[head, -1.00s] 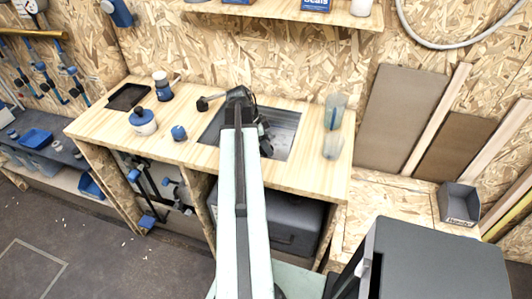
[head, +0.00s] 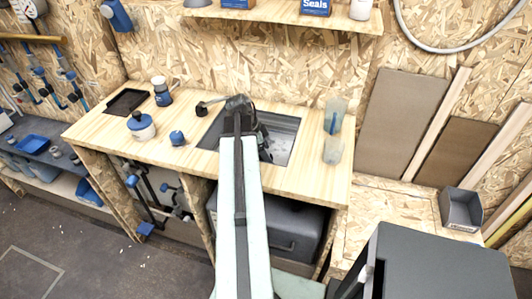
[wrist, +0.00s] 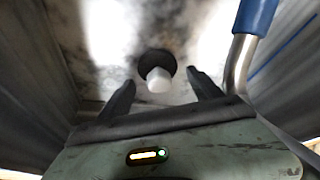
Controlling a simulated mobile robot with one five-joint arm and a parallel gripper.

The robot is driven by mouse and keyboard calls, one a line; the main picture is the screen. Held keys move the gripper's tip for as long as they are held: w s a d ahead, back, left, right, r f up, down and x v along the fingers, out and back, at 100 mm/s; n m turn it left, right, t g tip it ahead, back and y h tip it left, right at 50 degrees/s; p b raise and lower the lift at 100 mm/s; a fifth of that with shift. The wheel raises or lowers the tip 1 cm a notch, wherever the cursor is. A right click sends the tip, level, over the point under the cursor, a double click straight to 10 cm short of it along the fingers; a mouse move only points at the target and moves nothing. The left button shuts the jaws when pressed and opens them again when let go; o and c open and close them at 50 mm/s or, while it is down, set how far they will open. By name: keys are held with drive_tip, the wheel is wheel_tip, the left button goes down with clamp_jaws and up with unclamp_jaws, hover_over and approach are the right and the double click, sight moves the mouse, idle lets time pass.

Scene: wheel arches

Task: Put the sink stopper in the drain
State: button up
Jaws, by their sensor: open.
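The sink (head: 284,132) is a dark metal basin set into the wooden counter, partly hidden by my arm. In the wrist view I look down at its pale, stained floor (wrist: 115,35). The drain (wrist: 150,55) is a dark round hole there. A white, round-topped piece, apparently the stopper (wrist: 158,82), overlaps the near part of the drain. I cannot tell whether it is seated or just above the hole. My gripper (wrist: 160,78) is open, one dark finger to each side of the white piece, with visible gaps. In the head view the fingers are hidden by the arm.
A bent metal tube with a blue end (wrist: 257,16) rises close to the right finger. On the counter stand a blue knob (head: 177,138), a blue-lidded jar (head: 143,129) and a clear tumbler (head: 332,150). The basin walls are close on both sides.

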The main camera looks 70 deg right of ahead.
drive_tip(key=p+v, duration=1)
drive_tip(key=v, duration=0.2)
